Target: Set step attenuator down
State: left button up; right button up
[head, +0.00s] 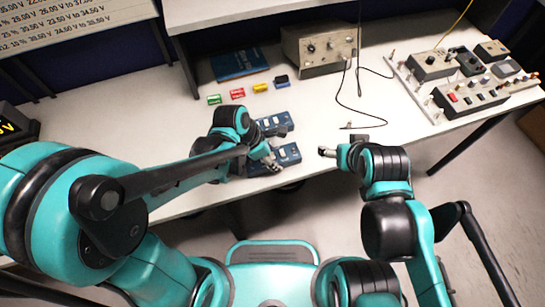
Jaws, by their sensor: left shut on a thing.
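Two blue boxes with pale switches, which look like step attenuators, are near the front edge of the white table. The nearer blue box (287,153) is at my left gripper (273,164), which is shut on it. The gripper and wrist cover part of this box, and I cannot tell whether it touches the table. The other blue box (275,122) lies just behind it, partly hidden by my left wrist. My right gripper (324,151) is to the right, near the table's front edge, apart from both boxes. Its fingers are too small to judge.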

pick_arm(q)
jog(key=shift+r, duration=0.1)
jog(key=o, duration=1.6)
jog(key=shift+c, duration=0.2)
